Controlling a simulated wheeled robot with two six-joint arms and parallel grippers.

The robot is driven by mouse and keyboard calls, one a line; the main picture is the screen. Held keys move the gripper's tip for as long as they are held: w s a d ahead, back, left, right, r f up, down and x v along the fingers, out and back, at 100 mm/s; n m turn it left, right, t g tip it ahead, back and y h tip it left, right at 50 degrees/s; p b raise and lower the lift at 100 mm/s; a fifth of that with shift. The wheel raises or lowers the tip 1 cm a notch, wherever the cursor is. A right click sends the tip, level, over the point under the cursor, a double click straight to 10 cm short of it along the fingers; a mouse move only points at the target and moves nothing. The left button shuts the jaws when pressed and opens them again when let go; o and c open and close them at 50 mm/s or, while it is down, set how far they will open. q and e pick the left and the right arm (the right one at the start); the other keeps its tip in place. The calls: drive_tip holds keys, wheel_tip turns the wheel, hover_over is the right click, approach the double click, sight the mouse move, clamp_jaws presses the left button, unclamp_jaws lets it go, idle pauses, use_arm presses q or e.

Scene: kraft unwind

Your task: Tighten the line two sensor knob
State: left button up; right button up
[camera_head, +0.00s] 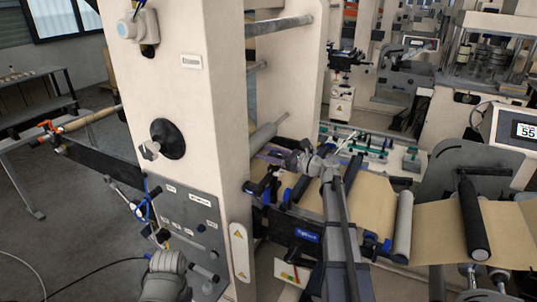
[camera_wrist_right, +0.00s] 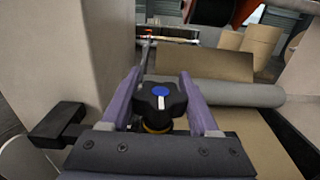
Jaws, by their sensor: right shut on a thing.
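A black lobed knob (camera_wrist_right: 160,98) with a blue centre cap and a white pointer mark shows in the right wrist view. It sits on a brass-coloured collar. My right gripper (camera_wrist_right: 160,92) has its two purple fingers on either side of the knob, shut on it. In the head view my right gripper (camera_head: 270,156) reaches beside the tall cream frame, above the kraft web; the knob cannot be made out there. My left arm comes up at the lower left, in front of the control panel; its jaws are too unclear to read.
The tall cream machine frame (camera_head: 180,90) stands close to the left of my right gripper. The brown kraft web (camera_head: 375,200) runs right over a grey roller (camera_head: 403,225) and a black roller (camera_head: 473,220). A display reading 55 (camera_head: 526,130) is at the right.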

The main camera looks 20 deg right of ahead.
drive_tip(key=shift+c, duration=0.5)
drive_tip(key=shift+w+n+g+y, duration=0.1)
drive_tip(key=shift+n+g+y, duration=1.1)
drive_tip(key=shift+g+y, duration=0.1)
drive_tip(key=shift+g, duration=0.1)
drive_tip(key=shift+s+a+n+g+y, duration=0.2)
drive_tip(key=shift+s+n+g+y, duration=0.1)
drive_tip(key=shift+n+g+y, duration=0.6)
drive_tip(key=shift+s+a+n+g, duration=0.15)
drive_tip(key=shift+s+n+g, duration=0.15)
drive_tip(key=shift+g, duration=0.4)
drive_tip(key=o, duration=1.4)
